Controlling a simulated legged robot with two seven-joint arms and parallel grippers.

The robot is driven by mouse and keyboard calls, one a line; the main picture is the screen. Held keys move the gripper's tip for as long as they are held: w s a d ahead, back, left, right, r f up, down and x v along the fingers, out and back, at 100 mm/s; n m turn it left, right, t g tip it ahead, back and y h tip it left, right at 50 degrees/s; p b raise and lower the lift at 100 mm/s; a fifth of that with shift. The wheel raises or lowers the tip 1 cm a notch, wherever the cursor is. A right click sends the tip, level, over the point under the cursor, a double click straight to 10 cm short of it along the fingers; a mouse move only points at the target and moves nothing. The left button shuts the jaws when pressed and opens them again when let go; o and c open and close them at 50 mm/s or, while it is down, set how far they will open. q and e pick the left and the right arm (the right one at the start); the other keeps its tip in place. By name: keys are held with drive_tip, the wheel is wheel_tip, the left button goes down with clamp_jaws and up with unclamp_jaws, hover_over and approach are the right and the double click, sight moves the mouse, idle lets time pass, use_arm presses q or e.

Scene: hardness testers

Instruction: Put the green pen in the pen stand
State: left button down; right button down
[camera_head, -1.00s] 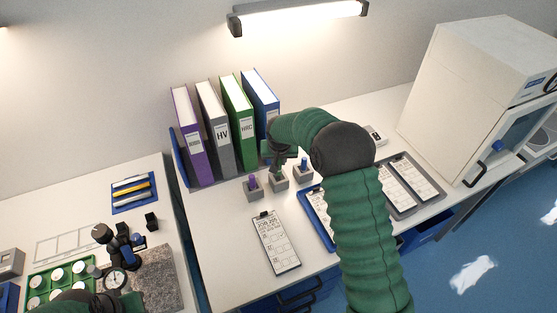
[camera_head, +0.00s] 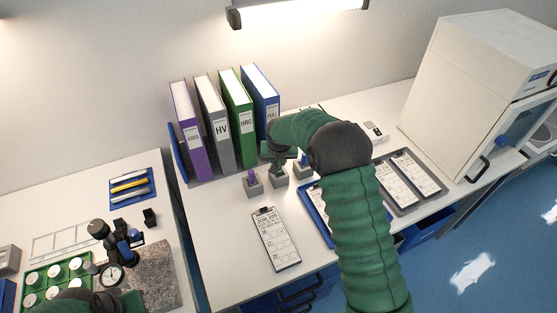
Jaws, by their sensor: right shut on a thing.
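Three small grey pen stands stand in a row on the white bench. The left one holds a purple pen (camera_head: 252,178) and the right one a blue pen (camera_head: 304,160). My right gripper (camera_head: 278,157) points down over the middle stand (camera_head: 278,180), shut on the green pen (camera_head: 278,168). The pen is upright and its lower end is at the top of the middle stand. The gripper hides most of the pen, so I cannot tell how deep it sits. My left arm shows only at the bottom left; its fingers are not visible.
Binders (camera_head: 217,130) stand behind the stands. A clipboard (camera_head: 275,240) lies in front. A blue tray (camera_head: 313,215) and a grey tray (camera_head: 416,183) lie to the right, near a white cabinet (camera_head: 470,95). The left bench holds a dial gauge (camera_head: 112,275) and a green sample tray (camera_head: 60,276).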

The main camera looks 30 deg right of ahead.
drive_tip(key=shift+f+b, duration=0.65)
drive_tip(key=shift+f, duration=0.4)
drive_tip(key=c, duration=1.2)
unclamp_jaws()
drive_tip(key=shift+c, duration=0.2)
drive_tip(key=shift+r, duration=0.15)
drive_tip(key=v, duration=1.6)
drive_tip(key=shift+s+r, duration=0.2)
drive_tip(key=shift+a, duration=0.1)
drive_tip(key=s+a+f+n+y, duration=0.1)
drive_tip(key=s+a+f, duration=0.3)
drive_tip(key=s, duration=0.7)
drive_tip(key=s+a+f+n+g, duration=0.1)
drive_tip(key=s+a+f+n, duration=0.3)
drive_tip(key=s, duration=0.8)
wheel_tip(320, 180, down, 2)
drive_tip(key=shift+s+a+f+y, duration=0.1)
drive_tip(key=shift+s+a+y, duration=0.2)
drive_tip(key=shift+a+y, duration=0.1)
